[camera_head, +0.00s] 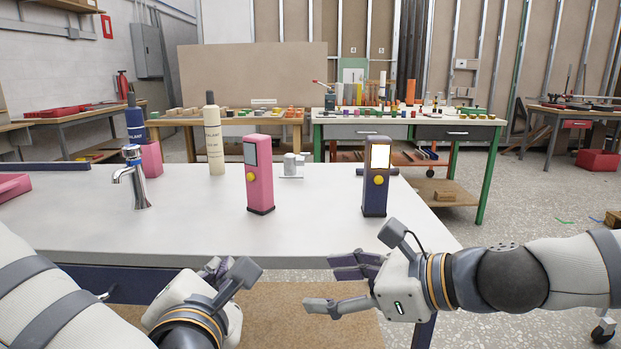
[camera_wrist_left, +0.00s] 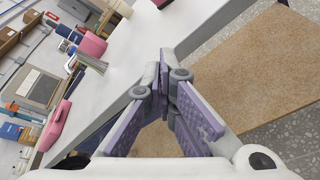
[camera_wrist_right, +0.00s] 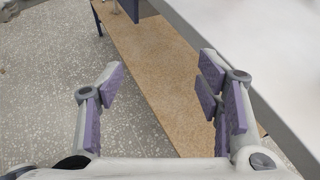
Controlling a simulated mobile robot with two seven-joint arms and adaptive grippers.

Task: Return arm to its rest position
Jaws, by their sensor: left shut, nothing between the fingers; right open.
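My left gripper (camera_head: 217,268) is at the near edge of the white table, low in the head view. In the left wrist view its purple-padded fingers (camera_wrist_left: 165,90) are together with nothing between them. My right gripper (camera_head: 335,285) is in front of the table's near edge, its fingers pointing left. In the right wrist view its fingers (camera_wrist_right: 160,85) are spread wide and empty, over the brown lower board and the floor. Both forearms reach in from the sides of the head view.
The white table (camera_head: 310,225) holds a pink device (camera_head: 259,175), a dark blue device (camera_head: 376,175), a faucet (camera_head: 136,178), a cream bottle (camera_head: 214,140) and a blue bottle (camera_head: 135,125). A brown board (camera_head: 275,315) lies below its front edge. Workbenches stand behind.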

